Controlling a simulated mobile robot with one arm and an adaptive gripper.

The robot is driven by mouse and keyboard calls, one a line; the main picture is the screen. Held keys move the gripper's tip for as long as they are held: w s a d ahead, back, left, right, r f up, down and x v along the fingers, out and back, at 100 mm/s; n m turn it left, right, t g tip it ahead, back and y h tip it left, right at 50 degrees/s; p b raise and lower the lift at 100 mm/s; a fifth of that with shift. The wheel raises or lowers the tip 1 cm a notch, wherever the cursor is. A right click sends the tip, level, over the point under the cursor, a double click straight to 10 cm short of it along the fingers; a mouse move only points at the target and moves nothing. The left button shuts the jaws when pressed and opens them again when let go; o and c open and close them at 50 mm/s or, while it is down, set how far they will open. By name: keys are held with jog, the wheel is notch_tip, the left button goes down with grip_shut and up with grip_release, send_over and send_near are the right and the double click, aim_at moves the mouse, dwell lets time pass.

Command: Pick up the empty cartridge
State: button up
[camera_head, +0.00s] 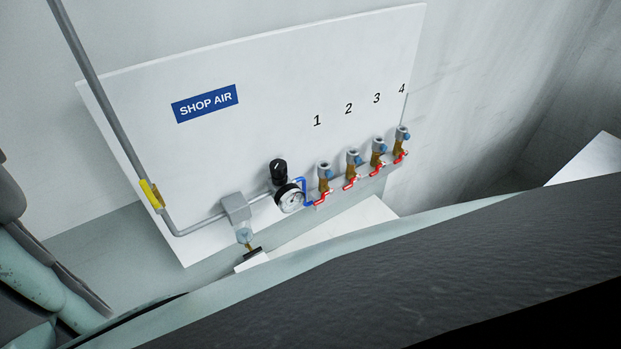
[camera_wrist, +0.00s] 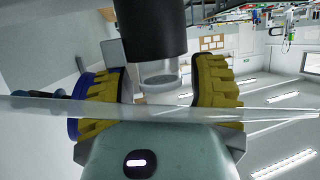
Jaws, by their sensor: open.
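In the wrist view, my gripper (camera_wrist: 160,97) is open, with a yellow ribbed pad on each side. A black cylinder (camera_wrist: 150,28) enters from the top edge, and a clear, see-through cylinder (camera_wrist: 158,76) shows at its lower end, between the two pads. The clear part looks empty. I cannot tell for sure whether it is the empty cartridge, nor whether either pad touches it. My gripper does not show in the head view, and no cartridge can be made out there.
A white SHOP AIR panel (camera_head: 260,60) carries a pressure gauge (camera_head: 289,198), a grey pipe (camera_head: 100,95) and several red-handled valves. My own arm covers the lower part of the head view. A thin see-through strip (camera_wrist: 270,114) crosses the wrist view.

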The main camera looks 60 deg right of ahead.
grip_shut()
dwell(0.3)
jog(key=shift+r, duration=0.1)
